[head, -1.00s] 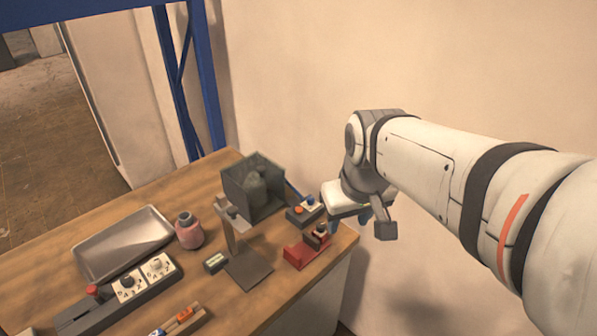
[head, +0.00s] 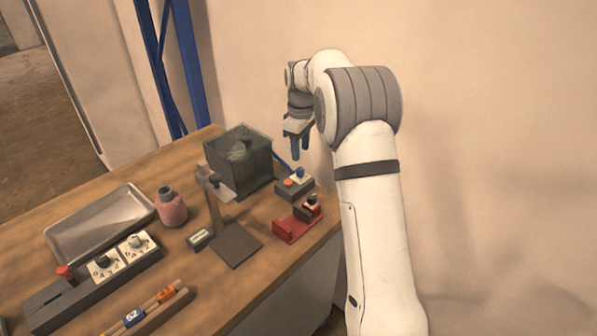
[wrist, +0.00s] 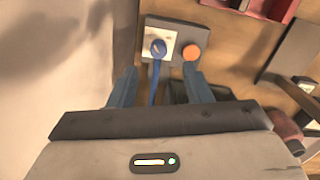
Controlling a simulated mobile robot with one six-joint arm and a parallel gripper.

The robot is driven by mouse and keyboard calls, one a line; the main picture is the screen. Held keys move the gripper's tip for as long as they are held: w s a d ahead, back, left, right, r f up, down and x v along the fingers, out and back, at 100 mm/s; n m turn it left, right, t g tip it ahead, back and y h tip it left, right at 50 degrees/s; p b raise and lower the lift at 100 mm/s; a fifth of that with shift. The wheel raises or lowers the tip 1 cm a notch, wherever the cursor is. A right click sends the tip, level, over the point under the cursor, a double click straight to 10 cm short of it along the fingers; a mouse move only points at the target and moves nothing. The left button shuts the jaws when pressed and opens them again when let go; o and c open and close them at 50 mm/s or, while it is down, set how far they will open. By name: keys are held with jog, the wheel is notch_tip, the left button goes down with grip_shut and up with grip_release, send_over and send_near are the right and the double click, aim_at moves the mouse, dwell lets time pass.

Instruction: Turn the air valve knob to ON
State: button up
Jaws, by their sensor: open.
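A blue knob (head: 300,174) sits on a white plate on a small grey box (head: 307,188), beside an orange button (head: 288,182). I take this blue knob to be the air valve knob. It also shows in the wrist view (wrist: 158,47), with the orange button (wrist: 192,53) to its right. My gripper (head: 300,154) points down above the box and is open and empty. In the wrist view the two blue fingers (wrist: 158,78) stand apart, with the knob beyond their tips, roughly centred between them. Any ON mark is too small to read.
A clear-walled chamber (head: 262,165) stands left of the box. A red base with a dark clamp (head: 290,231) lies in front. A tray (head: 70,243), a pink bottle (head: 171,210) and a dial panel (head: 60,300) are further left. The wall is close behind.

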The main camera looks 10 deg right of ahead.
aim_at(300, 169)
notch_tip(300, 169, down, 8)
jog(key=shift+w+r, duration=0.1)
dwell(0.4)
